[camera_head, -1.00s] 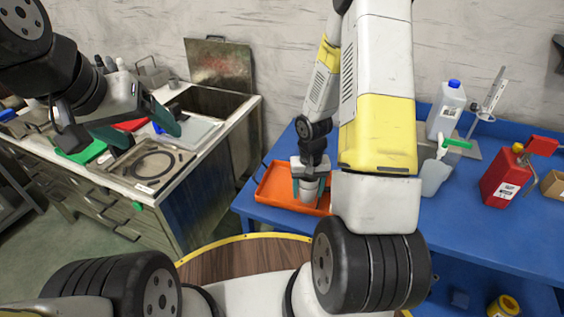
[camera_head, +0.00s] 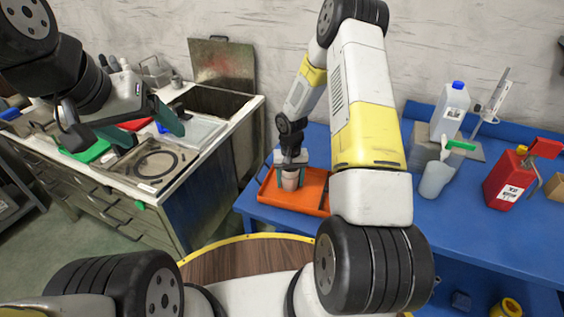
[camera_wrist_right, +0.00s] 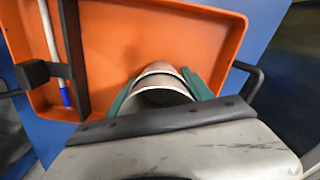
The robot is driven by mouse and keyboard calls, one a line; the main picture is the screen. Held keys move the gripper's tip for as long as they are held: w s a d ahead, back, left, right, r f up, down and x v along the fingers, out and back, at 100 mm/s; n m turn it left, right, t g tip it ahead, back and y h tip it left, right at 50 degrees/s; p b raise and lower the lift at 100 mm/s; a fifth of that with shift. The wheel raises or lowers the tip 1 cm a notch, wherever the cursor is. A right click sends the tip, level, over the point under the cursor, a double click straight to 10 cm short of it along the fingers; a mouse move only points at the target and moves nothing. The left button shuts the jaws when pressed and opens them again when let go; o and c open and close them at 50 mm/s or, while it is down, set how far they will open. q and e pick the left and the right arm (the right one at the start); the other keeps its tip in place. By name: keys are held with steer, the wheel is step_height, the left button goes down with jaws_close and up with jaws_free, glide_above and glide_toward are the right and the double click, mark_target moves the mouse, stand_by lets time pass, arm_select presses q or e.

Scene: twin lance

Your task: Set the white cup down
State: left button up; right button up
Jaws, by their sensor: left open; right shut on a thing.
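The white cup (camera_head: 290,182) is between the fingers of my right gripper (camera_head: 290,176), over the left part of the orange tray (camera_head: 318,196) on the blue table. In the right wrist view the rim of the cup (camera_wrist_right: 160,88) shows between the green fingers of my right gripper (camera_wrist_right: 160,95), which is shut on it. The orange tray (camera_wrist_right: 120,45) lies behind and around it. I cannot tell whether the cup's base touches the tray. My left gripper (camera_head: 125,130) is open and empty above the left counter.
In the right wrist view a thin white and blue rod (camera_wrist_right: 55,50) lies in the tray beside a dark bar.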

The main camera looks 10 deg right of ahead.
steer(key=shift+f, duration=0.15)
steer(key=o, duration=1.3)
step_height(320, 180, up, 13)
step_height(320, 180, up, 9)
steer(key=t, duration=0.1)
glide_above(292, 184)
steer(key=s+a+r+n+t+y, duration=0.1)
steer(key=s+r+t, duration=0.4)
steer(key=s+r, duration=1.4)
steer(key=shift+s+a+r+n+y, duration=0.2)
steer(key=shift+s+a+n+y, duration=0.3)
steer(key=shift+s, duration=0.75)
